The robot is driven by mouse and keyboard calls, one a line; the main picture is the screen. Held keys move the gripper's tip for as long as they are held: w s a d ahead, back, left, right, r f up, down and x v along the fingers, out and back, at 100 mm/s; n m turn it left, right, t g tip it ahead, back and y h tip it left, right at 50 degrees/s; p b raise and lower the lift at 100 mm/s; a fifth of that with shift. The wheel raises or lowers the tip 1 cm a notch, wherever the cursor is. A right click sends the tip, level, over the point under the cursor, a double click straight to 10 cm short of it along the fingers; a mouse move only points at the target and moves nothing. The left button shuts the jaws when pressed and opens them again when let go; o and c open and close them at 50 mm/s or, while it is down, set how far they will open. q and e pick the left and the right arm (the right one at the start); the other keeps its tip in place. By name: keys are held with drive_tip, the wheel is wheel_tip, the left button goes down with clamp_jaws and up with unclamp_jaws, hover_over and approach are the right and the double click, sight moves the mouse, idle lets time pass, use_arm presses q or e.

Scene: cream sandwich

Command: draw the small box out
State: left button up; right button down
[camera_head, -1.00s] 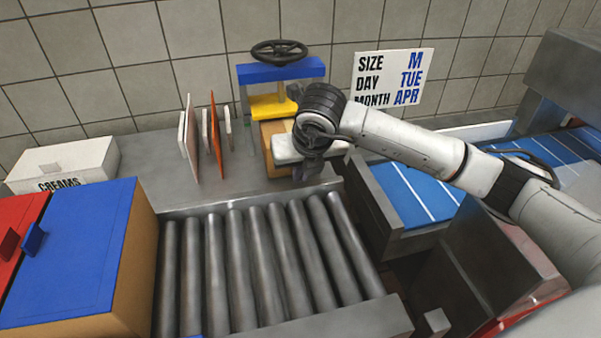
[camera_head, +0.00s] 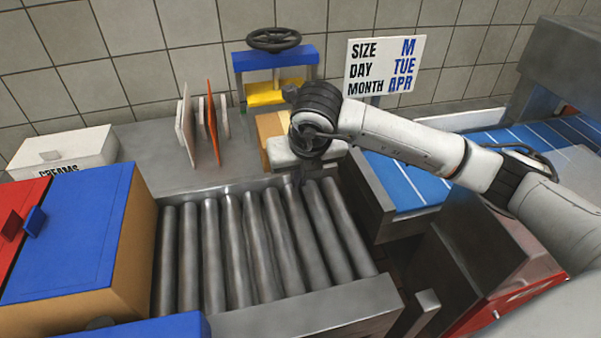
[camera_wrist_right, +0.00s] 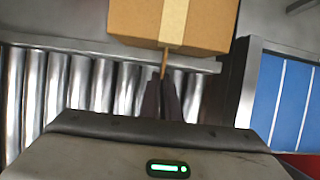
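The small box (camera_wrist_right: 205,22) is brown cardboard with a pale tape strip, at the top of the right wrist view. A thin tan tab sticks out from its near side. In the head view the box (camera_head: 269,126) lies on the counter in front of the press and is partly hidden by my right arm. My right gripper (camera_wrist_right: 162,80) has its dark fingers close together around the tab, just short of the box. In the head view this gripper (camera_head: 303,176) hangs over the far edge of the rollers. My left gripper is not in view.
A press (camera_head: 276,68) with a blue top and black wheel stands behind the box. Bare rollers (camera_head: 250,245) lie in front. A blue conveyor (camera_head: 405,183) is on the right. Upright panels (camera_head: 212,135) and a creams box (camera_head: 65,150) stand left.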

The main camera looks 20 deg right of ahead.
drive_tip(key=c, duration=1.9)
unclamp_jaws()
drive_tip(key=shift+s+a+f, duration=0.25)
drive_tip(key=shift+s+a, duration=0.1)
drive_tip(key=shift+s, duration=0.15)
drive_tip(key=shift+w+d, duration=0.1)
drive_tip(key=shift+w, duration=0.05)
drive_tip(key=v, duration=1)
drive_tip(key=shift+r+b, duration=0.2)
drive_tip(key=shift+b, duration=0.2)
